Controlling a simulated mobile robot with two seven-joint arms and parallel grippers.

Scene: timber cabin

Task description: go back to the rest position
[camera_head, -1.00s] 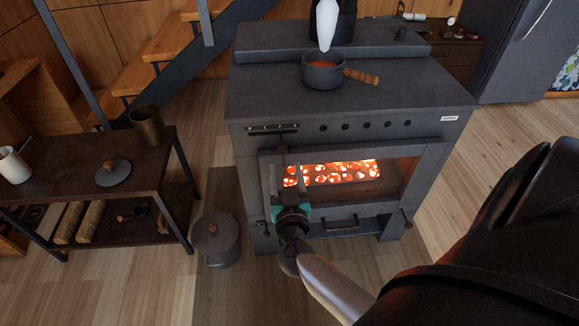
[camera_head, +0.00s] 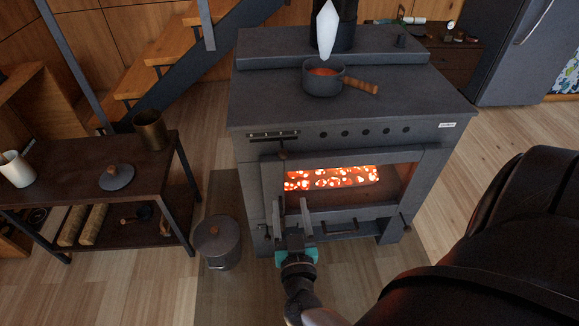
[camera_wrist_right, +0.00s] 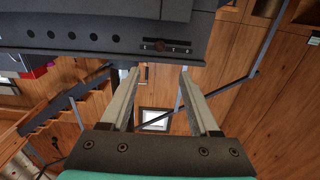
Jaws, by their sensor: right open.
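My right gripper (camera_head: 292,218) is open and empty in front of the lower left of the dark stove (camera_head: 340,110). Its two fingers point up in the head view, with teal at their base. In the right wrist view the open fingers (camera_wrist_right: 160,90) have nothing between them, and the stove front (camera_wrist_right: 90,38) with its knobs shows at the top left. The firebox opening (camera_head: 340,180) glows with orange embers. My left gripper is out of view.
A pot with a wooden handle (camera_head: 322,80) stands on the stove top. A lidded bin (camera_head: 218,243) stands on the floor left of the stove. A low shelf (camera_head: 80,150) with a mug, a lid and logs is at the left.

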